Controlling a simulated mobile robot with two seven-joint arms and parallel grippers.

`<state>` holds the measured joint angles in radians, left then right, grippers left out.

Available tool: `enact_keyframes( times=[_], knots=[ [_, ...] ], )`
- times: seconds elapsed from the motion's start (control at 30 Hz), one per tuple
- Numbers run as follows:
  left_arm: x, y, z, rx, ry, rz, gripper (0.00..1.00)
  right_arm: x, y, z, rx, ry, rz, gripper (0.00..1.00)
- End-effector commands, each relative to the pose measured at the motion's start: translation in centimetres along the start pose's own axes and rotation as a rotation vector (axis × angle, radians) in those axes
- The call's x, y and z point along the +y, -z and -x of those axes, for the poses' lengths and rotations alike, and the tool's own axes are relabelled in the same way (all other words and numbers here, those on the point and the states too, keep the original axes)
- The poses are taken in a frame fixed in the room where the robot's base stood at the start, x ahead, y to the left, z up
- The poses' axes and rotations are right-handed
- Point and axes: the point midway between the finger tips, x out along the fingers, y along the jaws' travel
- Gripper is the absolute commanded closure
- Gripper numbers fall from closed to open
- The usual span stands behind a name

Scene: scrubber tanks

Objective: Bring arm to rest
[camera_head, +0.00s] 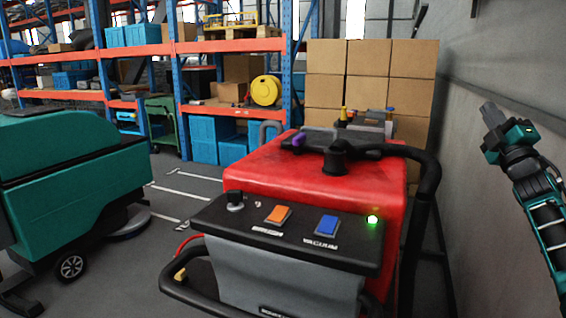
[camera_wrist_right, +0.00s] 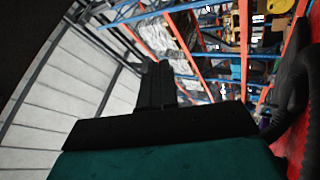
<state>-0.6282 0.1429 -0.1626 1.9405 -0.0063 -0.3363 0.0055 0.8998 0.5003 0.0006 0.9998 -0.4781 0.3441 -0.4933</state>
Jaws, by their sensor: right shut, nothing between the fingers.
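My right gripper (camera_head: 489,115) is at the right of the head view, raised in front of the grey wall. Its fingers are shut with nothing between them. It is apart from the red scrubber machine (camera_head: 260,170), to the right of the machine's black hose. In the right wrist view the shut fingers (camera_wrist_right: 157,85) point up toward the shelving. My left gripper does not show in either view.
The scrubber's panel (camera_head: 290,232) carries an orange switch (camera_head: 278,214), a blue switch (camera_head: 327,225) and a lit green light (camera_head: 373,220). A black hose (camera_head: 425,200) runs down its right side. A teal machine (camera_head: 70,180) stands left. Boxes (camera_head: 370,75) and shelving (camera_head: 145,50) stand behind.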

Motion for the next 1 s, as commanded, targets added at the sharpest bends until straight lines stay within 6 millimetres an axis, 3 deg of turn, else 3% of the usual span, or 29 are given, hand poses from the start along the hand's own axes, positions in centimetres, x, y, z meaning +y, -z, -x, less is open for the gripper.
enact_keyframes(
  times=[0.1, 0.2, 0.43, 0.5, 0.67, 0.77, 0.87, 1.0],
  knots=[
    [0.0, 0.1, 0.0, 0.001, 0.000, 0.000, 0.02, -1.7, -3.9, 0.5, -0.220, 0.058, -0.314, 1.00],
    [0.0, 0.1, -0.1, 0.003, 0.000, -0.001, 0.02, -3.5, -6.1, 1.3, -0.372, 0.094, -0.537, 1.00],
    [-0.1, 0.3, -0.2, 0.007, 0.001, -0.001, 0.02, -8.0, -8.6, 4.0, -0.671, 0.166, -0.967, 1.00],
    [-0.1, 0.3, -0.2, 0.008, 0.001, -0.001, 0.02, -10.9, -7.1, 6.0, -0.672, 0.218, -0.963, 1.00],
    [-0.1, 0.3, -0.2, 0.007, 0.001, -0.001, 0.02, -16.2, -3.6, 10.5, -0.661, 0.322, -0.950, 1.00],
    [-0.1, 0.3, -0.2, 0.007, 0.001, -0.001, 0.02, -19.7, -1.1, 14.3, -0.656, 0.398, -0.950, 1.00],
    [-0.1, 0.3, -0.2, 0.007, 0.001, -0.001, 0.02, -23.3, 2.0, 19.3, -0.654, 0.486, -0.957, 1.00],
    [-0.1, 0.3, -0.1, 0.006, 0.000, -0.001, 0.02, -27.3, 7.0, 27.7, -0.657, 0.618, -0.984, 1.00]
  ],
)
